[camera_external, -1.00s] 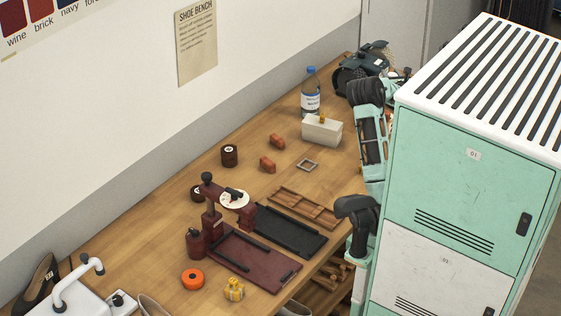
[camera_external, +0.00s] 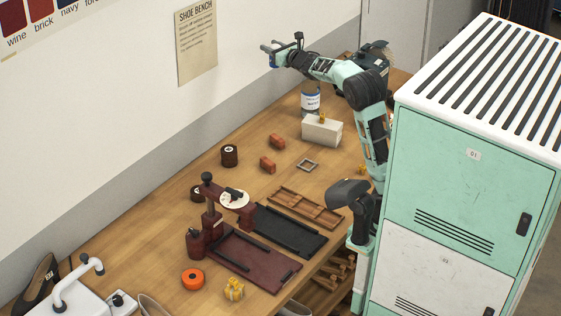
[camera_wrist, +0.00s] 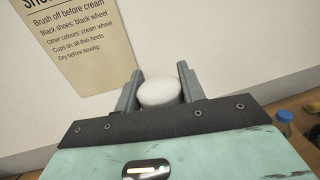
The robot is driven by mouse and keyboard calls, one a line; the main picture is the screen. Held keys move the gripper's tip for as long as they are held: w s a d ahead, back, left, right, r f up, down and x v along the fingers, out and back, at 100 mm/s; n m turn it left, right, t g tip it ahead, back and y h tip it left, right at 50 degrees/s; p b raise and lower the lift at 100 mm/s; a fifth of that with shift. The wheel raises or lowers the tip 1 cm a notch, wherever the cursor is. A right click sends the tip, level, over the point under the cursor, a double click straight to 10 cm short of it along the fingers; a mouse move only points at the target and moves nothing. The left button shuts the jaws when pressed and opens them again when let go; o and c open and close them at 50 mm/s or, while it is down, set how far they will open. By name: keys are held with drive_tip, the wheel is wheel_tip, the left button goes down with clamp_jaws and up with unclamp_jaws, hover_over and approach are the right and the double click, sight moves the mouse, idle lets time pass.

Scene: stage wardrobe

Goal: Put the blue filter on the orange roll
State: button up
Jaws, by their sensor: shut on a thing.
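The orange roll (camera_external: 193,279) lies on the bench near its front left, with a dark centre and nothing on top. I cannot make out a blue filter in either view. My gripper (camera_external: 268,52) is raised high above the back of the bench, near the wall and far from the orange roll. In the wrist view my gripper (camera_wrist: 158,84) is shut on a white rounded thing (camera_wrist: 158,93), held between the two grey fingers. In the outside view this white thing does not stand out against the wall.
A maroon press (camera_external: 211,225) stands behind the roll, beside a maroon tray (camera_external: 268,280) and a black tray (camera_external: 291,231). A yellow object (camera_external: 234,289) lies right of the roll. A bottle (camera_external: 311,101) and a pale box (camera_external: 322,133) stand further back. A locker (camera_external: 470,190) bounds the right.

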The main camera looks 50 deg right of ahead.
drive_tip(key=s+a+r+n+y+p, duration=0.15)
drive_tip(key=a+r+y, duration=0.25)
drive_tip(key=a, duration=1.5)
drive_tip(key=a+r+n+y+p, duration=0.25)
drive_tip(key=a+r+y, duration=0.2)
drive_tip(key=a, duration=1.45)
drive_tip(key=n+g+y+b, duration=0.5)
drive_tip(key=n+y+b, duration=0.2)
drive_tip(key=y+b, duration=0.1)
hover_over(187, 276)
wheel_tip(187, 276, down, 38)
drive_tip(key=r, duration=0.1)
drive_tip(key=shift+h, duration=0.25)
drive_tip(key=shift+f, duration=4.25)
